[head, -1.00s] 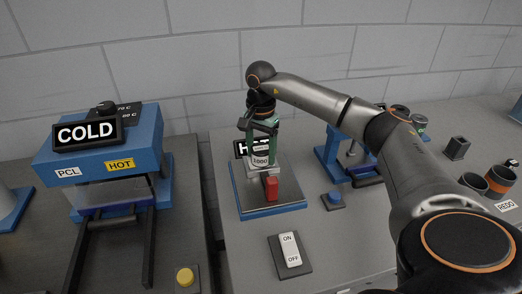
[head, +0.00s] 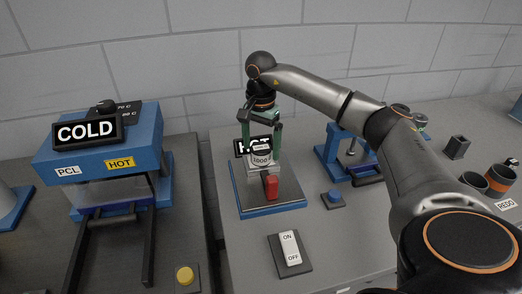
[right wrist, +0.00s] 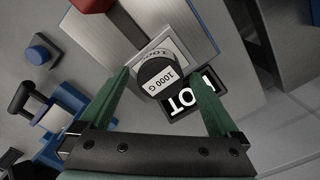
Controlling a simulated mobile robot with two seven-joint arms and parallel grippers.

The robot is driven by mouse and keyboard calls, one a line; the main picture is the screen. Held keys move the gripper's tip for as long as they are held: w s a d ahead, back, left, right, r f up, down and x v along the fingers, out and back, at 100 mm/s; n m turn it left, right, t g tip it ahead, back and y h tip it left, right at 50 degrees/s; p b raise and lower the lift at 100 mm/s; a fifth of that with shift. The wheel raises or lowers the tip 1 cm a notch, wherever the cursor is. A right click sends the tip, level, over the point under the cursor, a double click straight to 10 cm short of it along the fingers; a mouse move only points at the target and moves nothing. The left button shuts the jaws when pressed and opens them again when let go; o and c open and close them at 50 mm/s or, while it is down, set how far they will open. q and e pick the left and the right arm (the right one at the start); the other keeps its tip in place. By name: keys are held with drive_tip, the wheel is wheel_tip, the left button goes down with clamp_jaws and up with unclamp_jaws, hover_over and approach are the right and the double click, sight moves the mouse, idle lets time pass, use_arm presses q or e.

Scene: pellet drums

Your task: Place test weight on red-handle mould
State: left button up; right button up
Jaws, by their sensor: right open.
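The test weight (head: 261,158), a dark-topped cylinder with a white 1000 G label, stands upright on the red-handle mould (head: 250,176). This mould is a pale metal block with a red handle (head: 271,187) at its front. In the right wrist view the weight (right wrist: 158,75) sits on the mould's top (right wrist: 181,44). My right gripper (head: 262,143) is open above and around the weight, one green finger on each side. In the right wrist view gaps show between the fingers and the weight. My left gripper is not in view.
The mould stands on a blue-based metal plate (head: 287,196) with a HOT sign (head: 241,147) behind it. An ON/OFF switch (head: 290,249) lies in front. A blue press (head: 327,160) stands right, cups (head: 500,180) farther right. A COLD-labelled blue machine (head: 140,150) stands left.

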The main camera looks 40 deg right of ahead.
sight(261, 148)
wheel_tip(261, 148, up, 10)
drive_tip(key=shift+r, duration=0.15)
idle(0.4)
